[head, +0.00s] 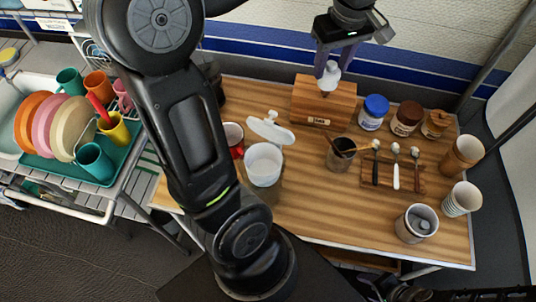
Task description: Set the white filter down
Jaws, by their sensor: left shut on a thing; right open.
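My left gripper (333,66) reaches down from the top, right of the middle, and is shut on the white filter (329,78). The filter hangs point down, in front of the wooden box (312,105) in the picture; whether it touches the box cannot be told. A white round open-topped vessel (264,162) stands on the table, left of the middle, with a see-through part below it. A white lid-like piece (270,129) shows just behind it. My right gripper (385,291) is only partly in view at the bottom edge, open and away from these things.
Jars with blue (376,106) and brown (409,112) lids stand at the back right. A dark cup (340,157), a spoon board (405,181), paper cups (461,199) and a grey canister (416,224) are to the right. A dish rack (122,150) is left. The table (315,215) is clear at front centre.

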